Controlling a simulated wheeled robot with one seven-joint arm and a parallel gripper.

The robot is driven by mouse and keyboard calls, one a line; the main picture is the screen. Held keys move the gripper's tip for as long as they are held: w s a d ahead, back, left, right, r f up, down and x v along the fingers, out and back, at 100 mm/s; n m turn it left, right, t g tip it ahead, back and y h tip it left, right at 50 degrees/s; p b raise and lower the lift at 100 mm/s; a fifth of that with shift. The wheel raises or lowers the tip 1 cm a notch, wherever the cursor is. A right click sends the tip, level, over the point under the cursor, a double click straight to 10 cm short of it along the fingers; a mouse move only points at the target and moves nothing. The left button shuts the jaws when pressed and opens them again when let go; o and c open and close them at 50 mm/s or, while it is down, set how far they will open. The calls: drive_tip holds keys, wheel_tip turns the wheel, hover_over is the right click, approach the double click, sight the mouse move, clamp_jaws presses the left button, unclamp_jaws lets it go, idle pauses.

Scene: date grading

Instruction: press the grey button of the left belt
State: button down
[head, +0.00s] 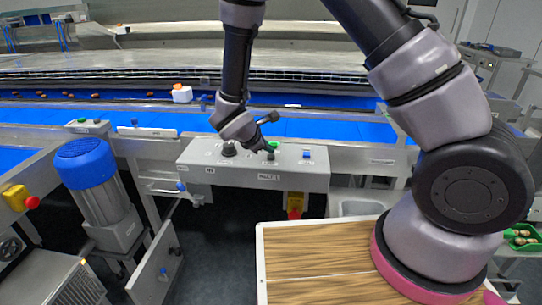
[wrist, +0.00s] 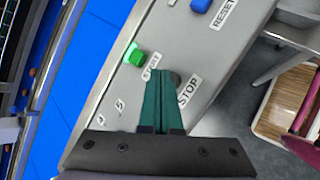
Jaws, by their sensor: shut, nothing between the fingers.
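A grey control box (head: 200,160) stands at the front of the blue belt (head: 330,129). In the wrist view its sloped panel (wrist: 215,65) carries a lit green button (wrist: 137,56) by START, a dark grey button (wrist: 177,78) by STOP, and a blue button (wrist: 201,5) by RESET. My gripper (head: 269,147) is shut and empty, low over the panel. Its green fingertips (wrist: 162,72) lie right beside the grey button in the wrist view and partly cover it. I cannot tell whether they touch it. The green button (head: 274,144) also shows in the head view.
A black knob (head: 229,149) stands on the box's left part. A red and yellow emergency stop (head: 295,205) hangs below it. A blue-capped motor (head: 86,165) stands at left. A wooden top (head: 320,255) lies in front. Dates (head: 68,96) and a white-orange object (head: 182,93) are on the belt.

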sight(269, 156)
drive_tip(key=shift+f, duration=0.45)
idle(0.5)
idle(0.3)
drive_tip(key=shift+r, duration=0.85)
drive_tip(key=shift+r, duration=2.55)
